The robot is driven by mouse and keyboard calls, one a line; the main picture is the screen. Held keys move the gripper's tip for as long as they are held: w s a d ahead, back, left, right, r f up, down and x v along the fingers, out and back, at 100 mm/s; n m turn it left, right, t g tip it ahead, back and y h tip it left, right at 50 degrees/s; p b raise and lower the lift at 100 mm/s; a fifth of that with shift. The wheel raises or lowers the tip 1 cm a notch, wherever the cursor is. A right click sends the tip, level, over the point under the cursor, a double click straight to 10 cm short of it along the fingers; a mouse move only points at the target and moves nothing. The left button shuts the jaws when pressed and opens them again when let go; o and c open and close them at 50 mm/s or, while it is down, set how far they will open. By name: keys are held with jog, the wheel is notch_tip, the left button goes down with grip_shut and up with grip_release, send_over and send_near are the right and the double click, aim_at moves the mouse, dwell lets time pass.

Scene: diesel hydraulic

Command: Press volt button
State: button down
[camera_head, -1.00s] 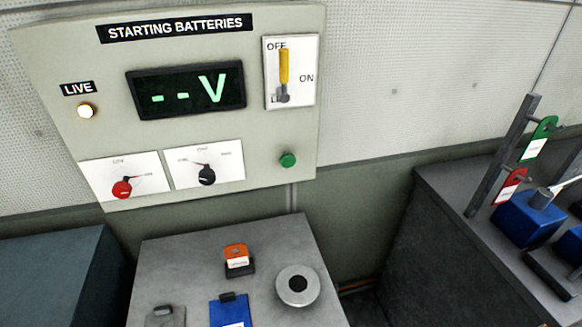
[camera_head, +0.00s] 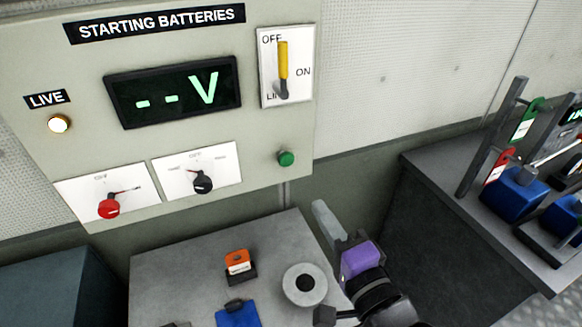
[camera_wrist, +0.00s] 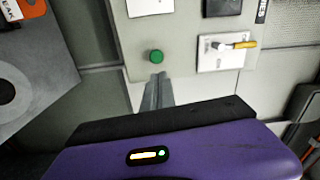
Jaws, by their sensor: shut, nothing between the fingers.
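The starting batteries panel (camera_head: 120,175) is on the wall, with a display (camera_head: 175,90) reading "--V". A round green button (camera_head: 286,158) sits at its lower right, below the yellow-handled switch (camera_head: 282,68); no label on the button is legible. In the wrist view the green button (camera_wrist: 156,56) is just beyond the fingertips, with the switch (camera_wrist: 232,46) to its right. My gripper (camera_head: 322,210) is shut and empty, below and right of the button in the head view.
A red knob (camera_head: 109,208) and a black knob (camera_head: 203,183) are at the panel's bottom. A lit lamp (camera_head: 59,123) is at left. A grey bench (camera_head: 165,265) with an orange-topped item (camera_head: 238,262) and a round disc (camera_head: 304,284) stands below. A dark bench (camera_head: 440,170) is at right.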

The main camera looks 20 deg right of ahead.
aim_at(288, 162)
jog(key=shift+f+m, duration=0.3)
jog(key=shift+m, duration=0.4)
jog(key=w+p, duration=0.4)
jog(key=w, duration=0.8)
jog(key=shift+w+r, duration=0.15)
jog(key=shift+w, duration=0.85)
